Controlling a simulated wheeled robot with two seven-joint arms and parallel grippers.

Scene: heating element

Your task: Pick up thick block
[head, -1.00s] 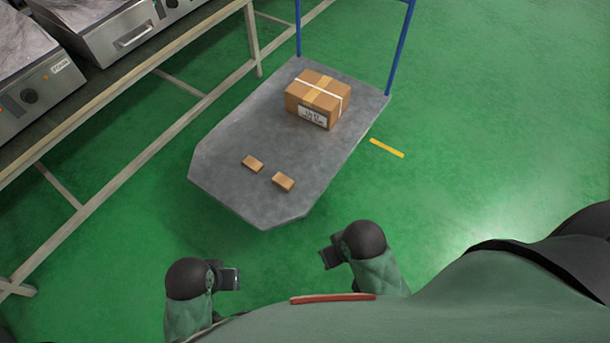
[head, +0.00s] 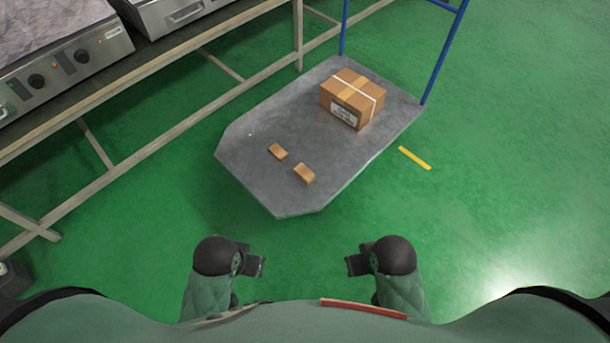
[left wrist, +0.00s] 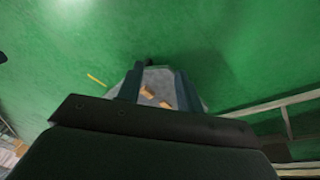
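Two small brown blocks lie apart on the grey platform cart (head: 240,150). The nearer right block (head: 304,173) looks somewhat larger and thicker than the farther left block (head: 278,152), though the difference is small. Both blocks also show in the left wrist view, one (left wrist: 147,93) and the other (left wrist: 166,105), framed between the fingers. My left gripper (head: 256,265) is in front of the cart, short of the blocks; the left wrist view shows its fingers (left wrist: 158,82) apart and empty. My right gripper (head: 354,264) is also in front of the cart, touching neither block; its finger gap is unclear.
A taped cardboard box (head: 352,98) stands at the cart's far end, near the blue handle (head: 444,50). A long bench (head: 160,78) with metal heating appliances (head: 68,65) runs along the left. Green floor is clear at right, with a yellow strip (head: 414,158).

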